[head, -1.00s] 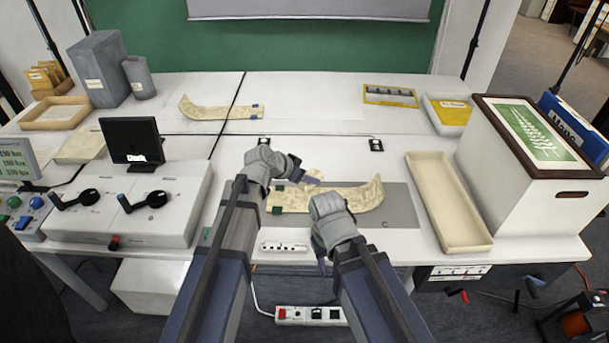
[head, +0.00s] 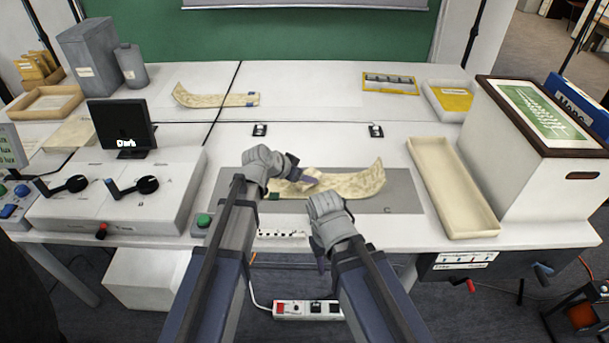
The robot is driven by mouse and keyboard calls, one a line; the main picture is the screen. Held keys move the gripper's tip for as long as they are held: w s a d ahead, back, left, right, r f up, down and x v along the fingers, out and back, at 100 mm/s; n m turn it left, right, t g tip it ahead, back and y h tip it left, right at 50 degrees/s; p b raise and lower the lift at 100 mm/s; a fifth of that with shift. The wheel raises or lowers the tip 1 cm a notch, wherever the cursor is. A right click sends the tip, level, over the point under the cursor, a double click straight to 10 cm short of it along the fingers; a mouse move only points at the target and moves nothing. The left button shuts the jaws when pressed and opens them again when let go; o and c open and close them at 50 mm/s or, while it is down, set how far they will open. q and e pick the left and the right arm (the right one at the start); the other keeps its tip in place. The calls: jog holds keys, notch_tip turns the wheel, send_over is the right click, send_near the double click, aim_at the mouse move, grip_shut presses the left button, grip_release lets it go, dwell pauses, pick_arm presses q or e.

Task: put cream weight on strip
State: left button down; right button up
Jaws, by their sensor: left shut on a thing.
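A curled, mottled cream strip (head: 350,184) lies on the grey mat (head: 403,192), its right end raised. A dark green weight (head: 275,196) sits at its left end. My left gripper (head: 303,180) is over the left half of this strip, its jaws shut on a small pale piece, which looks like the cream weight (head: 313,173). The hand hides part of it, and I cannot tell whether it touches the strip. My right gripper (head: 321,264) hangs at the table's front edge, mostly hidden behind its own wrist, so its jaws cannot be read.
A second strip (head: 205,97) with blue weights at its right end lies further back. A long cream tray (head: 470,232) and a large white box (head: 535,190) stand at right. A control console (head: 130,215) with a small screen (head: 121,124) stands at left. The table's centre back is clear.

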pick_arm(q)
jog(key=shift+f+b, duration=0.55)
jog(key=shift+c, duration=0.2)
grip_release()
jog(key=p+v, duration=0.5)
jog(key=v, duration=0.2)
jog(key=shift+r, duration=0.15)
jog(key=shift+s+a+r, duration=0.2)
